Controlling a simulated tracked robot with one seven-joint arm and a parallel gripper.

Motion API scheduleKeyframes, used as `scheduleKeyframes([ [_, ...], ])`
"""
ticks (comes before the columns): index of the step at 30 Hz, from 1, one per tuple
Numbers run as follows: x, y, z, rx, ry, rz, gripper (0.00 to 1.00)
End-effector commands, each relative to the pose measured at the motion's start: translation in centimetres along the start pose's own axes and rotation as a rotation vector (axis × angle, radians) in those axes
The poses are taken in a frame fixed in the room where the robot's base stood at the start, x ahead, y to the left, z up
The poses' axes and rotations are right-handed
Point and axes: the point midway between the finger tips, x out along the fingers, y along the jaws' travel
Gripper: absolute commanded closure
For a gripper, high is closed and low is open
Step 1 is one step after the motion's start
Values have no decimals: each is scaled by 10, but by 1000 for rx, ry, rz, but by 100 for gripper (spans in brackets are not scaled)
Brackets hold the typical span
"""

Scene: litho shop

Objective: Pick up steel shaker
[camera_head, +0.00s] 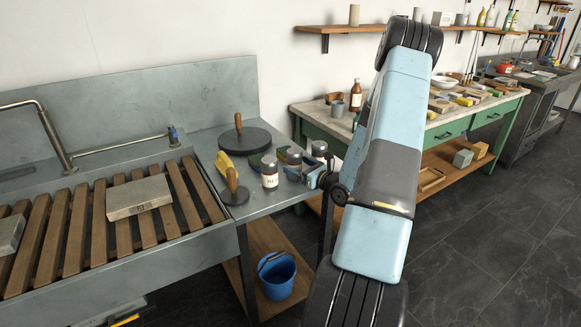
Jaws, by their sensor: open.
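Several small shaker-like containers stand on the grey steel counter (210,146). I cannot tell for certain which is the steel shaker. My gripper (303,175) is open at the counter's right edge, close beside these containers, with its fingers pointing left. My wrist and arm partly hide the area, and contact cannot be told.
A slatted sink (100,235) holds stone slabs. A blue bucket (277,275) sits below. A green workbench (330,124) stands behind my arm.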

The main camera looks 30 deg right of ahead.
Motion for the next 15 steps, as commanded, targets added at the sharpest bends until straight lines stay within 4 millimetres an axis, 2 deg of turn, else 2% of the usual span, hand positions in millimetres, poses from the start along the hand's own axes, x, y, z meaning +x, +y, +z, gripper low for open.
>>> scheduleKeyframes([
  [9, 40, 1, 4, 0, -2, 3, 7],
  [15, 48, 0, 4, 0, 0, 1, 7],
])
